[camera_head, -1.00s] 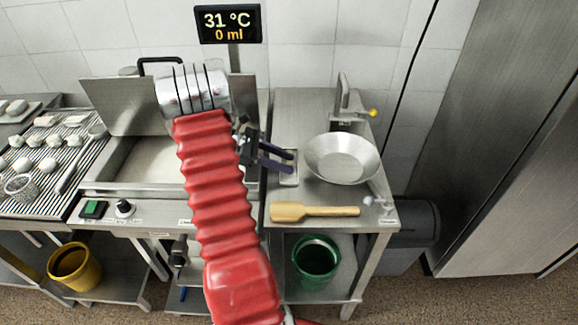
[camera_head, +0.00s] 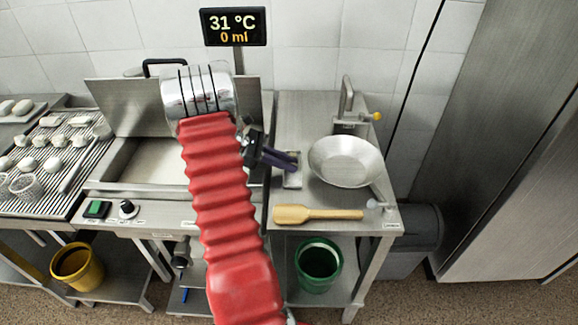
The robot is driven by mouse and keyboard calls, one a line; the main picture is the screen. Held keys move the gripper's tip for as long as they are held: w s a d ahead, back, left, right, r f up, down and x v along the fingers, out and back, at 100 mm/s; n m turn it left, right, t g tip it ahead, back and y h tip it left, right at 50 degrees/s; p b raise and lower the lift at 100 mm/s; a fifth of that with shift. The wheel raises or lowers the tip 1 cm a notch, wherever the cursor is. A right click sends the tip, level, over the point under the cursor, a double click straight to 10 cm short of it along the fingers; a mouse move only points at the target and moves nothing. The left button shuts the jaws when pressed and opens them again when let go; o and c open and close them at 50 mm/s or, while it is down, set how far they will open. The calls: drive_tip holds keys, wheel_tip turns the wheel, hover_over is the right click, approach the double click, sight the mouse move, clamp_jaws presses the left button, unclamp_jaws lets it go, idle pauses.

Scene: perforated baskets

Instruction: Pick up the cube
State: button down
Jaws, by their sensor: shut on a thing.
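My gripper (camera_head: 294,162) has dark purple fingers and is over the left part of the right-hand steel table (camera_head: 357,209). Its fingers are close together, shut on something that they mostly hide. I cannot make out a cube clearly in this view. A small pale grey flat piece (camera_head: 292,181) shows just below the fingertips on the table. I cannot tell whether it touches the gripper.
A steel bowl (camera_head: 345,162) stands just right of my gripper. A wooden paddle (camera_head: 318,213) lies in front, and a tap (camera_head: 347,100) stands behind. The open-lidded pan (camera_head: 152,163) is at left. Perforated baskets (camera_head: 26,187) and pale foods sit on the far-left grill.

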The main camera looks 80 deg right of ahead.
wheel_tip(320, 180, up, 10)
idle(0.5)
drive_tip(key=shift+f, duration=0.1)
